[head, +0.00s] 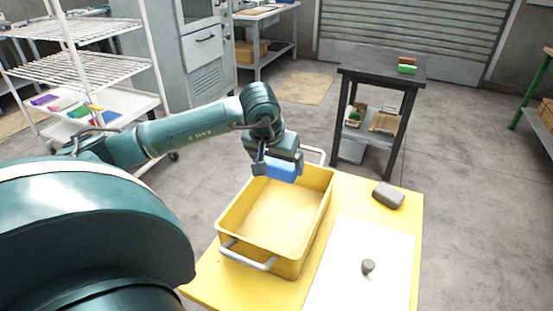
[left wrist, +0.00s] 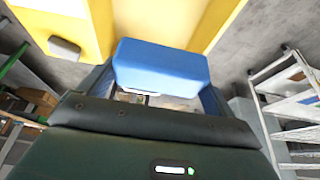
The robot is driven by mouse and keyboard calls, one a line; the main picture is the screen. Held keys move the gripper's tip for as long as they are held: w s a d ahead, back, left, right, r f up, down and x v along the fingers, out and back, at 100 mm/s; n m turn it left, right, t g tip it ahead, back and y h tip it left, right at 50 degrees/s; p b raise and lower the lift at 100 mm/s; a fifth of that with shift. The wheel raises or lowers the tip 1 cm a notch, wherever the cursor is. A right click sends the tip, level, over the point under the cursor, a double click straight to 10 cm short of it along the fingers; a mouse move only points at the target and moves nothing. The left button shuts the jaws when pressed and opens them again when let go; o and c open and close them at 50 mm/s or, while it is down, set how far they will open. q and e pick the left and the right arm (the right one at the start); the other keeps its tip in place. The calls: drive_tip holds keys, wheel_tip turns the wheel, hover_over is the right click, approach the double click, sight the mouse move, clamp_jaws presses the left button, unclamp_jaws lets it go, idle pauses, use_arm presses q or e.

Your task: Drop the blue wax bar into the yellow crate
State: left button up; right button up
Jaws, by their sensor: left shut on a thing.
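The blue wax bar (head: 284,170) is held in my left gripper (head: 277,166), which is shut on it. In the head view it hangs over the far end of the yellow crate (head: 243,240), near the far rim. The crate has grey handles at its ends, and its visible inside is empty. In the left wrist view the blue wax bar (left wrist: 162,66) sits between the fingers, with the yellow crate or table behind it. My right gripper is not in view.
The crate stands on a yellow table (head: 408,215). To its right are a white sheet (head: 360,250), a small dark knob (head: 368,267) and a grey block (head: 388,195). A dark side table (head: 380,73) stands beyond, and a white wire rack (head: 75,65) at the left.

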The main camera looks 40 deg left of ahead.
use_arm(q)
drive_tip(key=o, duration=0.8)
drive_tip(key=v, duration=1.3)
drive_tip(key=shift+p, duration=0.4)
drive_tip(key=shift+s+r, duration=0.1)
